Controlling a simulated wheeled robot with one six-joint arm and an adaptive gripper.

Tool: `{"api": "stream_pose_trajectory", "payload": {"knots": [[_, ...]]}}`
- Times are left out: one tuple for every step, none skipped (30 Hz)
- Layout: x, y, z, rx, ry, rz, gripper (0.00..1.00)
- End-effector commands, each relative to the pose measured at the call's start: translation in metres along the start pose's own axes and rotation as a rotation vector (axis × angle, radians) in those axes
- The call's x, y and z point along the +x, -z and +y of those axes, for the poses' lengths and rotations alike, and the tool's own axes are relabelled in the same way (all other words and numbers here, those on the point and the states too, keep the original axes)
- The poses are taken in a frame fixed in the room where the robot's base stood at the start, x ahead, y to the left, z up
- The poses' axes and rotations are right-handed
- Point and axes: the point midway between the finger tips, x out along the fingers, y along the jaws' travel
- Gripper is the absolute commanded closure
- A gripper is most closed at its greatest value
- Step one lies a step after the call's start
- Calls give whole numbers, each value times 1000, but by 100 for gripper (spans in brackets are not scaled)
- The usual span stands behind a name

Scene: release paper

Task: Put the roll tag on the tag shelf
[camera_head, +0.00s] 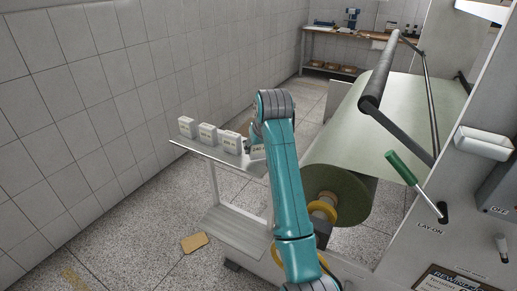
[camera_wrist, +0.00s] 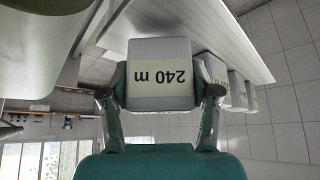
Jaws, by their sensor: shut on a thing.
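My gripper (camera_wrist: 161,90) is shut on the roll tag (camera_wrist: 160,58), a light grey block with a cream label reading "240 m", upside down in the wrist view. In the head view the held tag (camera_head: 258,152) shows only partly beside my teal arm, at the right end of the tag shelf. The tag shelf (camera_head: 213,157) is a narrow white ledge along the tiled wall; its pale board (camera_wrist: 190,22) also shows in the wrist view. I cannot tell whether the held tag touches the shelf.
Three similar white tags (camera_head: 207,134) stand in a row on the shelf's left part. A large green roll (camera_head: 338,190) with a yellow core is right of my arm. A workbench (camera_head: 345,33) is at the back.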

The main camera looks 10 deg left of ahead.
Motion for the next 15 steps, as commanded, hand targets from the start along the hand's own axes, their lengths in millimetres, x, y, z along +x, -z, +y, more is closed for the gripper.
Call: {"api": "stream_pose_trajectory", "payload": {"knots": [[5,-4,0,0,0,-1,73],[7,-4,0,0,0,0,73],[8,-5,0,0,0,1,73],[8,-5,0,0,0,1,73],[8,-5,0,0,0,1,73],[7,-5,0,0,0,1,73],[7,-5,0,0,0,1,73],[7,-5,0,0,0,1,73],[8,-5,0,0,0,1,73],[8,-5,0,0,0,1,73],[8,-5,0,0,0,0,73],[9,-6,0,0,0,0,73],[9,-6,0,0,0,0,34],[9,-6,0,0,0,0,26],[9,-6,0,0,0,0,16]]}}
